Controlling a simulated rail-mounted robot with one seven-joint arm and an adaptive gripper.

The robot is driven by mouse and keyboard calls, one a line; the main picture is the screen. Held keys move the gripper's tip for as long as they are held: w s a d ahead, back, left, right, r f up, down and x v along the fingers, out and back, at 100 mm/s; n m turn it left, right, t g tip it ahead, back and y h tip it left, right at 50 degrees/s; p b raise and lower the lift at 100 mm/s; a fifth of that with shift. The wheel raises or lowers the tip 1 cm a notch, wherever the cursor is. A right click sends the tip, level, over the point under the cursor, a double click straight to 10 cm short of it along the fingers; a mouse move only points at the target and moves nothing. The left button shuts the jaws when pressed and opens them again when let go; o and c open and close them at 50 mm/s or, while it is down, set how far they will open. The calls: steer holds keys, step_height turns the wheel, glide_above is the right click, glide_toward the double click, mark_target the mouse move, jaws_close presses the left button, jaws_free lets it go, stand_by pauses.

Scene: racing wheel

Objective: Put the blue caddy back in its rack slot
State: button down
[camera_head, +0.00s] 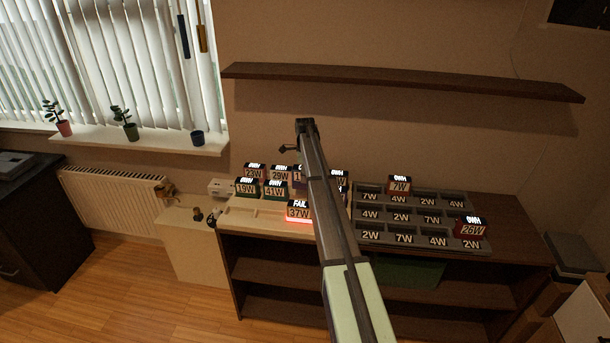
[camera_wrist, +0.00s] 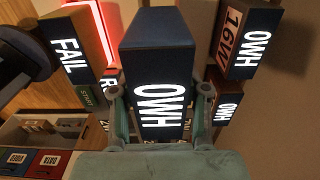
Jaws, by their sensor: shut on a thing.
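A caddy with a dark slate-blue body (camera_wrist: 158,28) and a lit "OWH" face fills the middle of the wrist view. My gripper (camera_wrist: 163,105) is shut on it, with one finger on each side. A dark grey rack (camera_head: 352,241) with rows of wattage-labelled slots lies right of my arm. Dark red caddies "7W" (camera_head: 400,186) and "26W" (camera_head: 470,229) stand in it. Which slot belongs to the held caddy cannot be told.
A pale tray (camera_head: 240,219) left of my arm holds several caddies. Its "FAIL 37W" caddy (camera_head: 298,211) glows red; a "FAIL" caddy (camera_wrist: 70,48) is close left in the wrist view. A "16W" caddy (camera_wrist: 240,40) is close right. A wall shelf (camera_head: 400,78) hangs above.

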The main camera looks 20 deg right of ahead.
steer(key=shift+f+b, duration=1.45)
steer(key=shift+f, duration=3)
steer(key=c, duration=0.5)
jaws_free()
step_height(320, 180, up, 12)
steer(key=shift+r, duration=0.1)
step_height(320, 180, up, 7)
steer(key=p, duration=0.3)
